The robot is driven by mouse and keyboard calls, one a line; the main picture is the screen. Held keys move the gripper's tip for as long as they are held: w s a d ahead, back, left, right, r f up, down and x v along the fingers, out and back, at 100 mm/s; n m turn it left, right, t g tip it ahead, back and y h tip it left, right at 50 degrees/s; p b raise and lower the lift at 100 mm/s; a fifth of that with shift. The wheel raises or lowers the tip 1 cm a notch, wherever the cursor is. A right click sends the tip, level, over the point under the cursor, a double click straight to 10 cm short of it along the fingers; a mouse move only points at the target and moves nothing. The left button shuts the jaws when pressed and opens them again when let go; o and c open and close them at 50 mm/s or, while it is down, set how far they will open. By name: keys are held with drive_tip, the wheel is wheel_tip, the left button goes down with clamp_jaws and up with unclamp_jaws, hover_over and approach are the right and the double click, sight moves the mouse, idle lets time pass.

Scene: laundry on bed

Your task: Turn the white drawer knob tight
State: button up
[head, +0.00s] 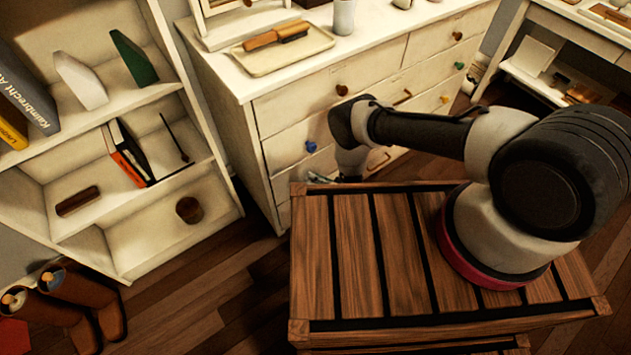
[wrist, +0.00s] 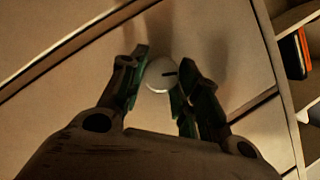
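The white drawer knob (wrist: 160,75) is round with a short dark mark on its face. In the wrist view it sits between the two fingertips of my gripper (wrist: 161,88). The dark green pads lie close against its left and right sides, and my gripper looks shut on it. In the head view my gripper (head: 350,166) is at the front of the white dresser (head: 283,115), low down, partly behind the wooden crate top. The knob is hidden there by my arm and gripper.
A blue knob (head: 311,147) is left of my gripper and a brown knob (head: 342,90) is above it. A tray (head: 262,63) with a brush lies on the dresser top. An open shelf (head: 150,235) stands to the left. The slatted crate top (head: 350,240) is close below my arm.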

drive_tip(key=o, duration=0.4)
drive_tip(key=v, duration=1.2)
